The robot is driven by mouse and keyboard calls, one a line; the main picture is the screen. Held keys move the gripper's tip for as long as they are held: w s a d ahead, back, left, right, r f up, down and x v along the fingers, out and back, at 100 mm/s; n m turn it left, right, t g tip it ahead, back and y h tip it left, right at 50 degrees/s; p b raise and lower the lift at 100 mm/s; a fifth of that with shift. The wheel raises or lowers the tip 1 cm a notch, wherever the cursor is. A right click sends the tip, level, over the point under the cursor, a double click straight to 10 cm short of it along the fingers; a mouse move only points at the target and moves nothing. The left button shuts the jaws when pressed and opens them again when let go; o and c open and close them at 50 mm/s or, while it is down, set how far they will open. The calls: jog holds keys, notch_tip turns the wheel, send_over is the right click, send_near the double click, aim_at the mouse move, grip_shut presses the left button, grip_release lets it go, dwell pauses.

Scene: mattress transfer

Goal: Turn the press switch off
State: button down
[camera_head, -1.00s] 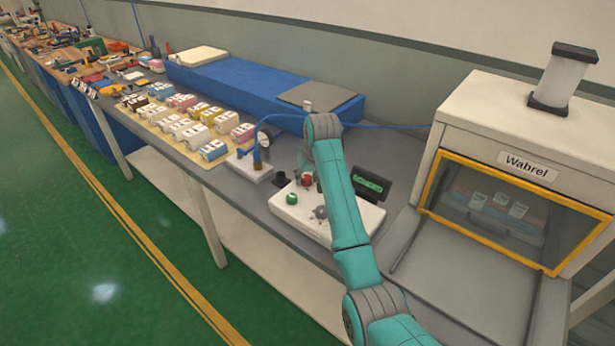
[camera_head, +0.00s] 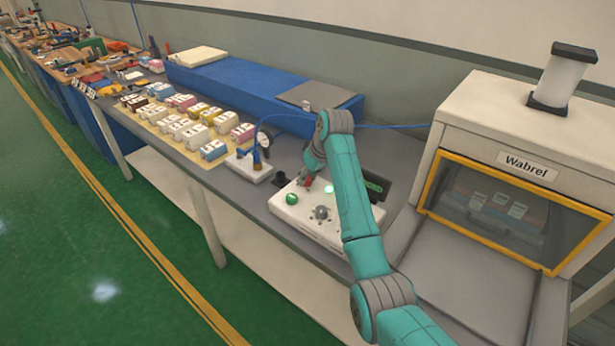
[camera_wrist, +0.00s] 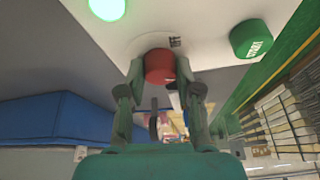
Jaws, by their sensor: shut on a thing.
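The white control box (camera_head: 300,218) stands on the grey bench. It carries a red button (camera_wrist: 158,66), a green START button (camera_head: 291,199) and a lit green lamp (camera_head: 328,189). The START button (camera_wrist: 250,38) and the lamp (camera_wrist: 107,8) also show in the wrist view. My gripper (camera_head: 307,181) is at the red button. In the wrist view my gripper (camera_wrist: 160,70) has its two fingers on either side of the red button, shut on it. In the head view my gripper mostly hides this button. Whether the button is pressed in cannot be told.
A grey knob (camera_head: 321,212) sits at the box's front, and a dark display (camera_head: 376,186) stands behind. A gauge unit (camera_head: 250,166) is to the left. The Wabrel machine (camera_head: 480,120) stands to the right. A long blue block (camera_head: 240,88) lies behind.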

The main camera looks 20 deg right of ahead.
jog(key=n+g+y, duration=0.1)
jog(key=n, duration=0.2)
jog(key=n+g, duration=0.1)
jog(key=n, duration=0.2)
jog(key=shift+w+d+y, duration=0.1)
jog(key=shift+w+y, duration=0.05)
jog(key=shift+y, duration=0.25)
jog(key=n+g, duration=0.1)
jog(key=n, duration=0.2)
jog(key=n+g, duration=0.1)
jog(key=n, duration=0.3)
jog(key=shift+w+g, duration=0.1)
jog(key=shift+g, duration=0.2)
jog(key=c, duration=0.8)
grip_release()
jog(key=v, duration=1.2)
jog(key=shift+w+d, duration=0.1)
jog(key=shift+d, duration=0.05)
